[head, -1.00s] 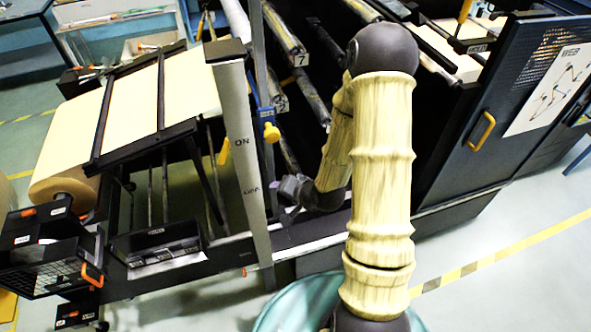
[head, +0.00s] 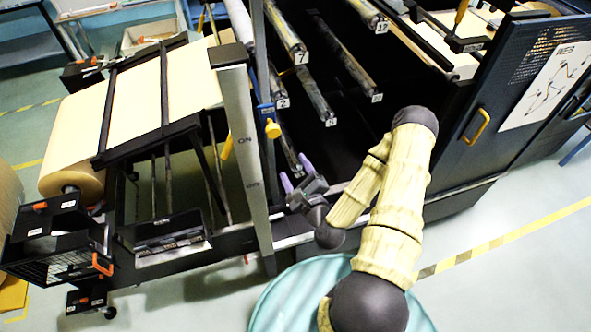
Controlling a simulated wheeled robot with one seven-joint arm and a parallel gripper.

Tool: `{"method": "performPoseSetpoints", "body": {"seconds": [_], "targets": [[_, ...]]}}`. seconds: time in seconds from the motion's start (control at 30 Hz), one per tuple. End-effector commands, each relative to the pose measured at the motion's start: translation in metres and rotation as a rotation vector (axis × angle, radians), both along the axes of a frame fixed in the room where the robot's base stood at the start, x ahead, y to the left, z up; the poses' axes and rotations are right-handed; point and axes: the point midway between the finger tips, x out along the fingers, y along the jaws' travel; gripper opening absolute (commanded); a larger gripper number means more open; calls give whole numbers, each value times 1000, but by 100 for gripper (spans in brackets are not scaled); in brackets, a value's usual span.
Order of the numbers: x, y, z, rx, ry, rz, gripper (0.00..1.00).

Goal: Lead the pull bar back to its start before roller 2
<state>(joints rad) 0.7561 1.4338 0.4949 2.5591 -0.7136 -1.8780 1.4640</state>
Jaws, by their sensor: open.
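My gripper (head: 297,175) is open, with two pale purple fingers apart, at the lower front of the dark roller bay. Nothing shows held between the fingers. Roller 2 (head: 274,85) is a dark bar with a small white number tag, above and left of my gripper. Roller 7 (head: 285,28) is higher, and roller 12 (head: 362,10) is at the top. A low dark bar (head: 286,148) runs down to just behind the fingers; whether they touch it I cannot tell. I cannot pick out the pull bar for certain.
A pale upright post (head: 239,130) with yellow-handled parts stands left of my gripper. The kraft web (head: 140,95) lies over a sloped frame, with the kraft roll (head: 72,182) below. A dark panel door (head: 490,115) with a yellow handle bounds the right.

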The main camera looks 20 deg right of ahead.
Motion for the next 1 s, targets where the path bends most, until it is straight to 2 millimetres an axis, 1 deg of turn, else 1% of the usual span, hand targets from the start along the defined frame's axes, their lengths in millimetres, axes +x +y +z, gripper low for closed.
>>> {"method": "performPoseSetpoints", "body": {"seconds": [0.17, 0.27, 0.37, 0.5, 0.6, 1.0], "targets": [[2, 0, -1, -4, 0, 2, 63], [6, 1, -2, -5, -1, 2, 63], [15, 2, -3, -8, -2, 4, 63], [31, 3, -3, -7, -2, 3, 63], [36, 3, -6, -7, -2, 1, 63], [54, 4, -6, -7, -4, 1, 63]]}}
